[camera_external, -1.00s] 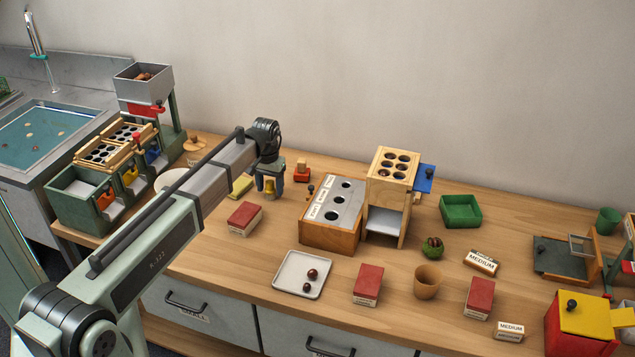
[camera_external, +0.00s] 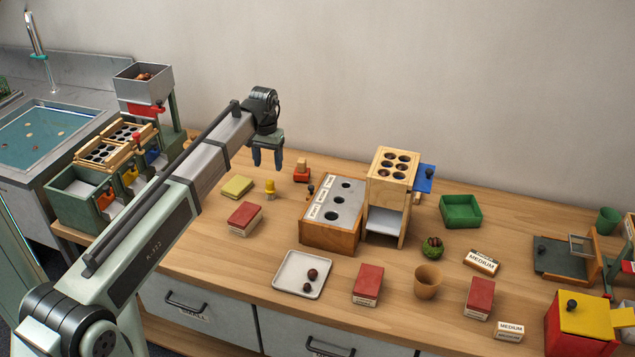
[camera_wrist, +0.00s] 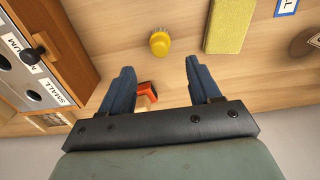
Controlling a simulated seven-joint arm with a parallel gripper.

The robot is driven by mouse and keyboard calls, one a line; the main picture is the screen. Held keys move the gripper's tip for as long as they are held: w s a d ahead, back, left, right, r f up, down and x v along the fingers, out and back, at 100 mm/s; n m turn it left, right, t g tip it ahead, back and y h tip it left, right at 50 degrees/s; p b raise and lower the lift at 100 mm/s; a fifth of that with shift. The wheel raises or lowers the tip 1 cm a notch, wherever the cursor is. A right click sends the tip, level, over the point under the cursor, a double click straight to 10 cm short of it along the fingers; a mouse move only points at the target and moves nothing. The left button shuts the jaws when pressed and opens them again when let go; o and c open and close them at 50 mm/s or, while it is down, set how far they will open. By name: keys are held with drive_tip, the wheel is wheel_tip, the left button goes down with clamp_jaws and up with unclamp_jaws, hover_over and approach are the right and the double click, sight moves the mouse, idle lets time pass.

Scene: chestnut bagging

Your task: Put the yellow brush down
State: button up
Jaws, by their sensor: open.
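The yellow brush (camera_external: 270,188) stands upright on the wooden table, beside a flat yellow block and apart from it. In the wrist view the brush (camera_wrist: 160,44) shows from above as a round yellow top, beyond my fingertips and roughly between their lines. My gripper (camera_external: 267,162) is open and empty, raised above the table over the brush. In the wrist view its two blue fingers (camera_wrist: 158,72) are spread wide with nothing held between them.
The yellow block (camera_external: 237,187) lies left of the brush. A red block (camera_external: 244,218) is in front, and a red stamp-like piece (camera_external: 302,172) is behind right. The grey-topped box with holes (camera_external: 330,232) stands to the right. Bare table lies between brush and box.

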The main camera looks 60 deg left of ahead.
drive_tip(key=shift+r, duration=1.3)
drive_tip(key=shift+o, duration=0.5)
